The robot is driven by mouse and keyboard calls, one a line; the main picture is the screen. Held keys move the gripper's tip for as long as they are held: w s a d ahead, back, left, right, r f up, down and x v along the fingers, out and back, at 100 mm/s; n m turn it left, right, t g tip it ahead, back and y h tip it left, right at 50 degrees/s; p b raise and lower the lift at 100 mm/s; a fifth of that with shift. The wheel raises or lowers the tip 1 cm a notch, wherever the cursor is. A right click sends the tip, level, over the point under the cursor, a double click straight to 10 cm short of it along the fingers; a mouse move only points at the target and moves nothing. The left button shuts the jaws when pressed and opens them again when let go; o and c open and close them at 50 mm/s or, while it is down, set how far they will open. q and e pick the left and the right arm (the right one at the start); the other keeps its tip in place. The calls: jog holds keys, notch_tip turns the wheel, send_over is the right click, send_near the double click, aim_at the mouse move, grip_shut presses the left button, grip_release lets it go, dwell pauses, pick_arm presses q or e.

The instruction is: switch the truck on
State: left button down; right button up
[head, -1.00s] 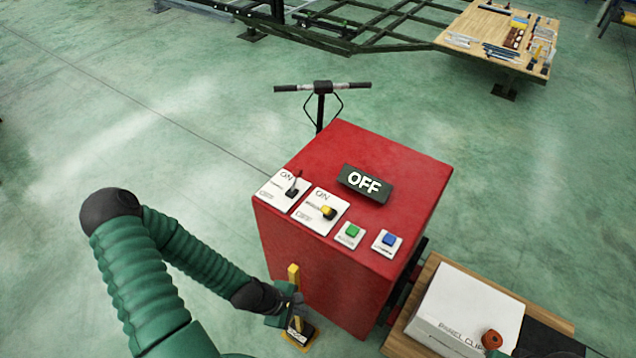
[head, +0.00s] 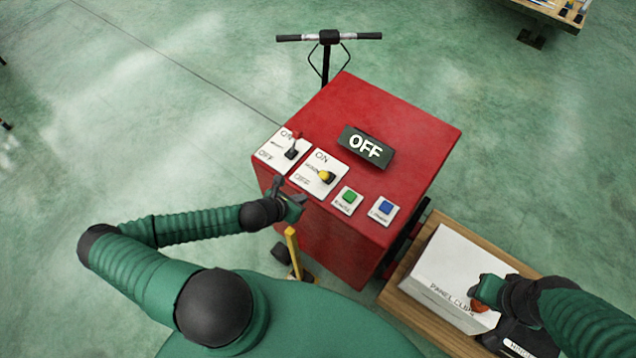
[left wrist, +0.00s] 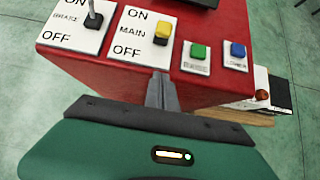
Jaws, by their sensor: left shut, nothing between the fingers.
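The truck is a red box (head: 395,120) with a dark display (head: 366,146) reading OFF. Its sloped top carries a white MAIN plate with a yellow switch (head: 327,177), which also shows in the left wrist view (left wrist: 163,30) between the words ON and OFF. Left of it is the BRAKE lever (head: 292,150). My left gripper (head: 301,201) is shut and empty, just in front of the panel's near edge, below the MAIN plate. In the left wrist view its fingers (left wrist: 161,90) point toward that plate, apart from the switch. My right gripper (head: 480,300) is at a red knob on a white box; its fingers are unclear.
A green button (head: 349,195) and a blue button (head: 384,208) sit right of the MAIN plate. The white box (head: 450,270) stands on a wooden board (head: 405,275) at right. A yellow post (head: 293,252) stands before the truck. The handlebar (head: 330,38) rises behind. Left floor is clear.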

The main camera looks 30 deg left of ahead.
aim_at(325, 176)
pick_arm(q)
jog(key=w+f+p, duration=0.1)
jog(key=w, duration=0.1)
jog(key=w+f, duration=0.1)
jog(key=w, duration=0.2)
jog(key=w+f+p, duration=0.1)
jog(key=w+f, duration=0.1)
jog(key=shift+w+p, duration=0.35)
jog(key=shift+w+d+r, duration=0.1)
jog(key=shift+w+d, duration=0.05)
jog(key=shift+w, duration=0.45)
jog(key=shift+d, duration=0.1)
jog(key=shift+r, duration=0.1)
